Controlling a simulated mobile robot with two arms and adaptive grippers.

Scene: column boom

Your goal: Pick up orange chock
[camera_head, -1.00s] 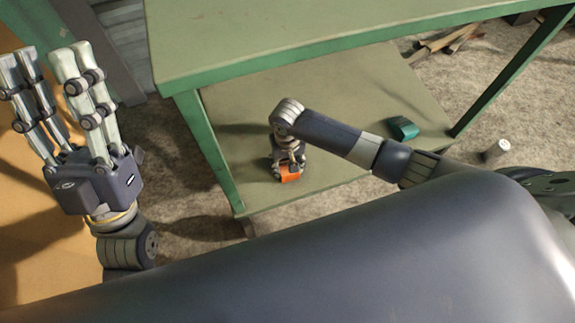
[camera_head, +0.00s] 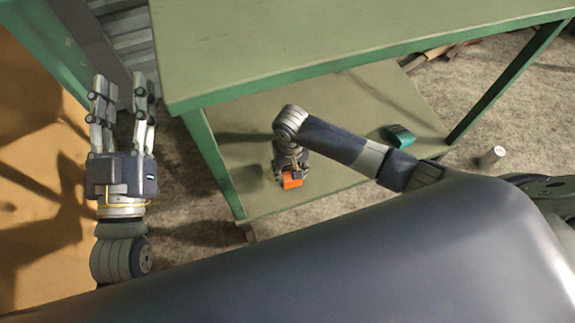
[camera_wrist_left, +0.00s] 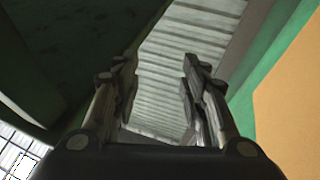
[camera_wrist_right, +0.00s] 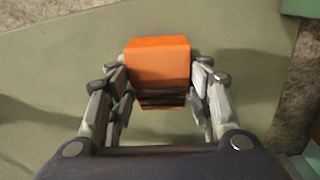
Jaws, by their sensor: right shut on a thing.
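The orange chock (camera_head: 292,182) is at the lower shelf of the green table, with my right gripper (camera_head: 284,170) over it. In the right wrist view the chock (camera_wrist_right: 158,64) sits between the two fingers of my right gripper (camera_wrist_right: 159,88), which is shut on it. Whether the chock touches the shelf or is just above it I cannot tell. My left gripper (camera_head: 123,88) is raised at the left of the head view, fingers apart and empty. The left wrist view shows its open fingers (camera_wrist_left: 158,80) with nothing between them.
The green table's top (camera_head: 330,45) overhangs the lower shelf (camera_head: 340,130). A teal block (camera_head: 398,136) lies on the shelf to the right. A small pale cylinder (camera_head: 491,157) stands on the floor. Table legs (camera_head: 214,160) flank the shelf. Corrugated metal (camera_wrist_left: 185,65) is ahead of my left gripper.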

